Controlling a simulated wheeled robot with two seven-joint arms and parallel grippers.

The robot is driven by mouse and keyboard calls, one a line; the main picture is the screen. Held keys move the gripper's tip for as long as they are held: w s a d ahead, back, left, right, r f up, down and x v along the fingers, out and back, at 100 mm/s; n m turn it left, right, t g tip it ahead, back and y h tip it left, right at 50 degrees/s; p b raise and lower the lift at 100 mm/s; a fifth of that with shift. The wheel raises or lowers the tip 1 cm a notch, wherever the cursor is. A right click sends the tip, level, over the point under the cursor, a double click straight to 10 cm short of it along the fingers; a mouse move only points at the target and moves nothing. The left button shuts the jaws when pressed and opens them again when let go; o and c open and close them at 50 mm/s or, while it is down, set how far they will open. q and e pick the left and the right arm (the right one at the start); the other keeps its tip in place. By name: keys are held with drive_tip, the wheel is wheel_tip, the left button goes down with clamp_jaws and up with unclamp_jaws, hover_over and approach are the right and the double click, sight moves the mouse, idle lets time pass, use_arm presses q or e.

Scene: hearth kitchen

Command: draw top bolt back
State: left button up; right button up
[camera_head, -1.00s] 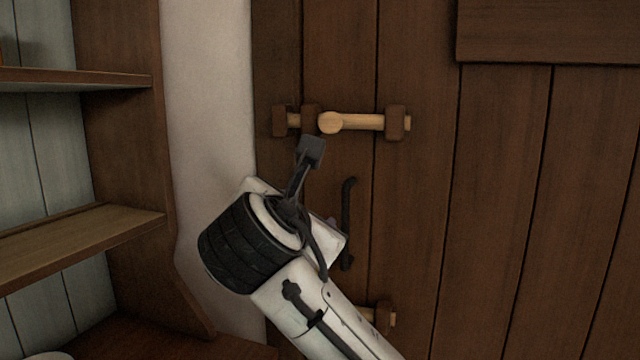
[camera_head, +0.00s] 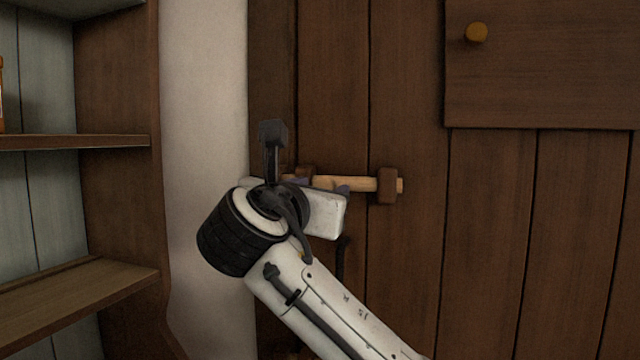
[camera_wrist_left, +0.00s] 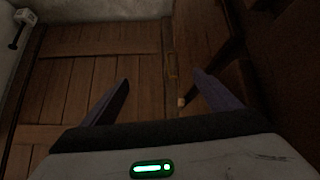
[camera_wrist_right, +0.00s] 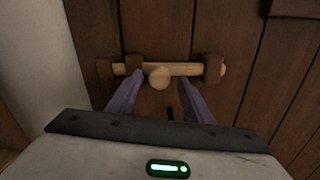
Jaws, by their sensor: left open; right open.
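The top bolt (camera_head: 360,183) is a pale wooden bar lying level in dark brackets on the brown plank door. In the right wrist view the whole bolt (camera_wrist_right: 190,69) shows, with its round knob (camera_wrist_right: 159,77) between two brackets. My right gripper (camera_head: 318,187) is in front of the bolt and hides its knob and left part in the head view. In the right wrist view the right gripper (camera_wrist_right: 158,84) is open, its fingers on either side of the knob, not closed on it. My left gripper (camera_wrist_left: 160,88) is open and empty, seen only in its wrist view.
A dark door handle (camera_head: 341,262) is below the bolt, partly hidden by my right arm. A raised panel with a round wooden knob (camera_head: 476,33) is at upper right. Open shelves (camera_head: 75,142) stand at left beside a pale wall (camera_head: 203,120).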

sight(352, 191)
drive_tip(key=shift+w, duration=0.25)
clamp_jaws()
drive_tip(key=shift+s+d+b, duration=0.15)
drive_tip(key=shift+s+d, duration=0.1)
drive_tip(key=shift+d, duration=0.55)
drive_tip(key=shift+s+d+b, duration=0.2)
drive_tip(key=shift+s+d, duration=0.05)
drive_tip(key=shift+d, duration=0.5)
drive_tip(key=shift+s+d+b, duration=0.15)
drive_tip(key=shift+s+d, duration=0.1)
drive_tip(key=shift+d, duration=0.55)
drive_tip(key=shift+c, duration=1.3)
unclamp_jaws()
drive_tip(key=shift+o, duration=1.3)
drive_tip(key=shift+d, duration=0.2)
